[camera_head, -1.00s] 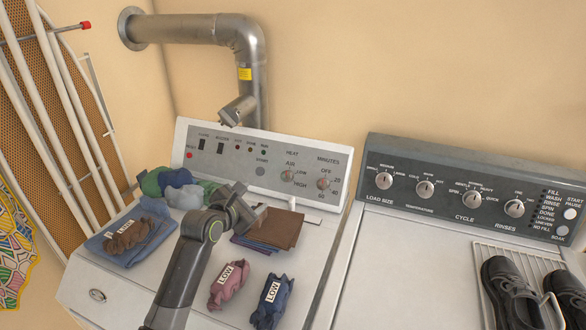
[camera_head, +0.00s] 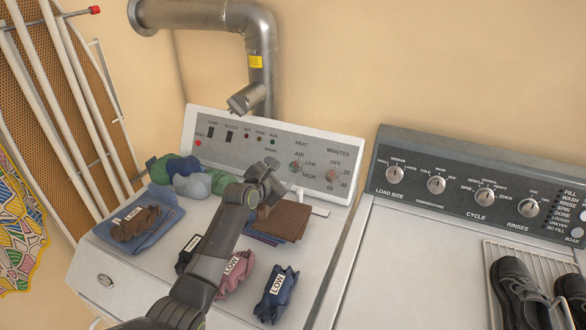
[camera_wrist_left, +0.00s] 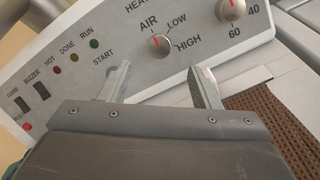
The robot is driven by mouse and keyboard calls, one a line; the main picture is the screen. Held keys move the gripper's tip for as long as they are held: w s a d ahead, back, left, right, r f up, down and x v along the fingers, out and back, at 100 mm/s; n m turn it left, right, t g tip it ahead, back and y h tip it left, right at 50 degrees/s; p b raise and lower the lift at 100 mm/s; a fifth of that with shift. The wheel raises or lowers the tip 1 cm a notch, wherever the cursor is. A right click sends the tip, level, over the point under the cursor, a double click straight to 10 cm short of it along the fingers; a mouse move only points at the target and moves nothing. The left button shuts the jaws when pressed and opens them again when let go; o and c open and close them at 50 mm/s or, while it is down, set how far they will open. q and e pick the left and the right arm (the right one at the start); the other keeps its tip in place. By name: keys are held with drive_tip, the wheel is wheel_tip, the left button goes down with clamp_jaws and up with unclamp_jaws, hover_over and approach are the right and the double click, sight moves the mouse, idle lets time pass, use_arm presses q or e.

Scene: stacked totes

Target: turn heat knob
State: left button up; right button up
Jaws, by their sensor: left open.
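The heat knob (camera_head: 296,167) is a small round grey knob with a red mark on the dryer's control panel (camera_head: 232,145). In the left wrist view the heat knob (camera_wrist_left: 159,46) has its red mark pointing up-left, toward AIR. My left gripper (camera_head: 275,178) is in front of the panel, just left of and below the heat knob. In the left wrist view the two fingers of my left gripper (camera_wrist_left: 160,80) are apart with nothing between them, and the heat knob shows just beyond the gap. My right gripper is not in view.
The minutes knob (camera_head: 331,176) is close by on the right. Rolled clothes (camera_head: 190,178), a brown folded cloth (camera_head: 285,222) and several labelled bundles, such as a pink one (camera_head: 236,272), lie on the dryer top. A washer panel (camera_head: 460,190) and shoes (camera_head: 520,290) are at the right.

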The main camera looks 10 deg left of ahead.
sight(295, 167)
use_arm(q)
drive_tip(key=b+x, duration=0.1)
drive_tip(key=x, duration=0.4)
drive_tip(key=shift+w+f, duration=0.1)
drive_tip(key=shift+w, duration=0.1)
drive_tip(key=shift+b+x, duration=0.85)
drive_tip(key=shift+x, duration=0.85)
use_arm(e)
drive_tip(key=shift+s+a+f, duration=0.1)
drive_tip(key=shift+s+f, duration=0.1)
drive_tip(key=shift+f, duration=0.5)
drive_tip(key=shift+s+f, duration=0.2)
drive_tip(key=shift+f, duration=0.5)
use_arm(q)
drive_tip(key=c, duration=1)
